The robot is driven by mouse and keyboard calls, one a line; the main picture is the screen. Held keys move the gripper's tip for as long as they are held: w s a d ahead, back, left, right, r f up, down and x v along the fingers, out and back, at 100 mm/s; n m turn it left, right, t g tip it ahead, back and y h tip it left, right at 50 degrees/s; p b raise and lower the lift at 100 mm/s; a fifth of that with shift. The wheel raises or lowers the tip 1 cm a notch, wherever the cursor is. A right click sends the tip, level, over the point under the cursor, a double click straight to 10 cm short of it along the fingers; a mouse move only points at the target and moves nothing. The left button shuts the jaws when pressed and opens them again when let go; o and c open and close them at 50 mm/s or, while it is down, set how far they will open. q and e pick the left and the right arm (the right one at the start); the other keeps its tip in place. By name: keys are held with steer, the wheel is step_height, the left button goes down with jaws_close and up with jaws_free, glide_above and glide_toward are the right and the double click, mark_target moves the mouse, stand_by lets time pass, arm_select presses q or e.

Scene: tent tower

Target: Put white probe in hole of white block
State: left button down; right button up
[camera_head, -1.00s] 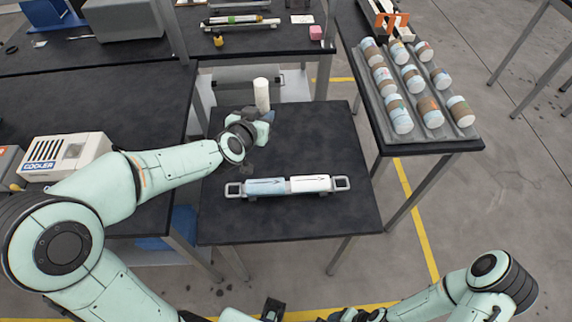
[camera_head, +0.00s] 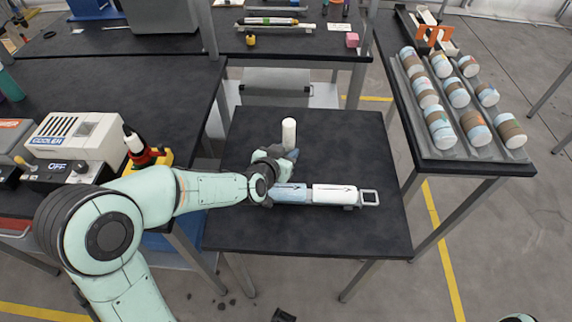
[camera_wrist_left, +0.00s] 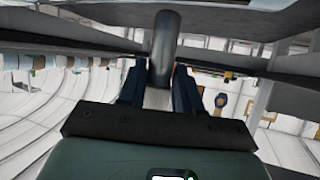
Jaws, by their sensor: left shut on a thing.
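A white probe (camera_head: 289,132), a plain upright cylinder, is held by my left gripper (camera_head: 287,157). In the left wrist view the held cylinder (camera_wrist_left: 165,50) looks dark grey in shadow between the fingers. The block lies along the small dark table, with a light blue half (camera_head: 291,193) and a white half (camera_head: 334,195). A metal handle (camera_head: 369,197) shows at its right end. My left gripper is just behind the blue half, and my wrist hides the block's left end. I cannot make out a hole.
The small dark table (camera_head: 345,135) is clear behind and in front of the block. A tray (camera_head: 463,150) of several banded cans stands on a table to the right. A white cooler box (camera_head: 72,135) and a red-yellow tool (camera_head: 147,155) are at left.

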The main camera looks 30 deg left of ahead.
arm_select(q)
steer(key=shift+f+b, duration=0.65)
steer(key=shift+f, duration=1.3)
steer(key=shift+f, duration=0.1)
steer(key=shift+f, duration=0.15)
steer(key=c, duration=0.8)
jaws_free()
